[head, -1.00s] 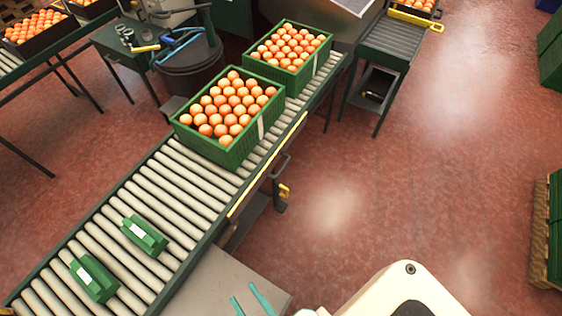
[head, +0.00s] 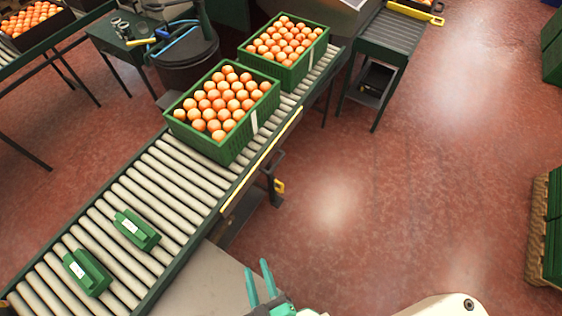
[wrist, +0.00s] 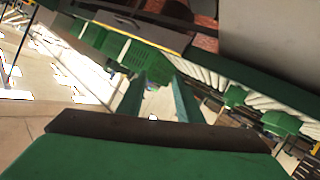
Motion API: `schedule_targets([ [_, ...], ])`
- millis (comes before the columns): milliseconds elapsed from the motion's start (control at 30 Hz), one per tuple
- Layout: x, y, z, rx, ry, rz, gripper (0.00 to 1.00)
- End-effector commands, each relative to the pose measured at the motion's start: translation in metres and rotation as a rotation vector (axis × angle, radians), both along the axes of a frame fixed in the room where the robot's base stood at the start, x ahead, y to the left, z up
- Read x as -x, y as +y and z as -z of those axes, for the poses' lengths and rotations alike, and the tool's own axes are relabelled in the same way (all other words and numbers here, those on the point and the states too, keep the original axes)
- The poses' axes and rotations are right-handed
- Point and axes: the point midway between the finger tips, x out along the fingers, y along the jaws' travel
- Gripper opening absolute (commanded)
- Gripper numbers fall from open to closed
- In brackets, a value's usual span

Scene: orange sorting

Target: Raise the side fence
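A long yellow-edged bar (head: 262,160), which looks like the side fence, runs low along the right side of the roller conveyor (head: 165,193). A dark bracket with a yellow grip (head: 280,187) sits below it. My gripper (head: 259,283) is at the bottom of the head view, below the yellow grip in the picture and apart from it. Its two teal fingers are spread with nothing between them. The fingers also show in the wrist view (wrist: 157,98), pointing toward the conveyor side; I cannot make out the yellow grip clearly there.
Two green crates of oranges (head: 196,137) (head: 255,73) stand on the rollers. Two green blocks with white labels (head: 137,230) (head: 87,272) lie nearer. A grey plate (head: 212,285) juts out beside the conveyor, close to my gripper.

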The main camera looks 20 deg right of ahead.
Motion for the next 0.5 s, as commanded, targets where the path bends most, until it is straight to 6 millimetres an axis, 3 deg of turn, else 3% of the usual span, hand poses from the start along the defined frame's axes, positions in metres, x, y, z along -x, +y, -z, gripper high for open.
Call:
schedule_targets([
  [33,-0.015,-0.001,0.02,0.074,0.014,-0.013,0.33],
  [200,-0.062,-0.01,0.081,0.357,0.084,-0.061,0.33],
  [367,-0.115,-0.026,0.123,0.63,0.147,-0.1,0.33],
  [500,-0.166,-0.05,0.147,0.875,0.207,-0.112,0.33],
])
